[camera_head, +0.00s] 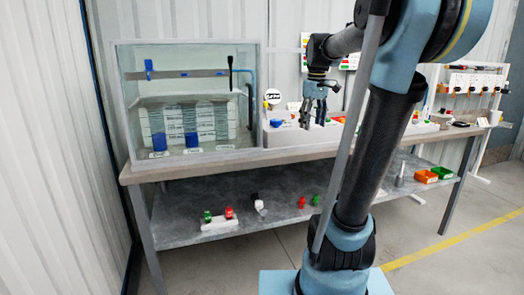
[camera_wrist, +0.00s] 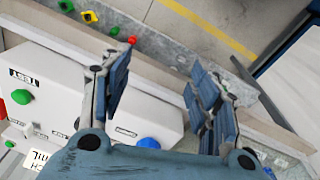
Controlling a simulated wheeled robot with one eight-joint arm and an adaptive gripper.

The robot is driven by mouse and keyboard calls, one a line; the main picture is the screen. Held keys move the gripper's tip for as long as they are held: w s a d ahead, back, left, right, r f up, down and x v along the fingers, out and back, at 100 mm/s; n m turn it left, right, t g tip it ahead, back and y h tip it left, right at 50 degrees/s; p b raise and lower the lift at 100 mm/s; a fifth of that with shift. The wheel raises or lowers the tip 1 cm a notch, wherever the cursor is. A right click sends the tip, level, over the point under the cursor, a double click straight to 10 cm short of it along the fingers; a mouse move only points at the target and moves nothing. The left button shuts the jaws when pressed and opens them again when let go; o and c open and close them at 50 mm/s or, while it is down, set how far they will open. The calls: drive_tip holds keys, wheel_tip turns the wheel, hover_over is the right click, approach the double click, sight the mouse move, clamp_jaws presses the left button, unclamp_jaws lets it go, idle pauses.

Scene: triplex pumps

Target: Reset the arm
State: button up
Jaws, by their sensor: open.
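My gripper (camera_head: 314,110) hangs over the back part of the workbench (camera_head: 290,154), pointing down, to the right of the glass-walled tank. Its fingers are spread apart with nothing between them. In the wrist view my gripper (camera_wrist: 160,110) shows both blue fingers apart, above a white panel box (camera_wrist: 130,110). A green button (camera_wrist: 21,96) and a blue button (camera_wrist: 148,143) show on the white boxes there. My arm crosses the right half of the head view and hides part of the bench.
The tank (camera_head: 190,105) stands on the bench's left. On the lower shelf (camera_head: 270,205) are a white block with green and red parts (camera_head: 219,219), small red and green pieces, and orange and green bins (camera_head: 433,174). A rack (camera_head: 470,84) stands at the right. Open floor lies at the right front.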

drive_tip(key=s+f+m+t, duration=0.1)
drive_tip(key=s+f+m, duration=0.5)
drive_tip(key=s+f, duration=1.7)
wheel_tip(320, 180, down, 2)
drive_tip(key=shift+s+f, duration=0.1)
drive_tip(key=shift+s, duration=0.2)
drive_tip(key=shift+w+f, duration=0.2)
drive_tip(key=shift+w, duration=0.3)
idle(1.6)
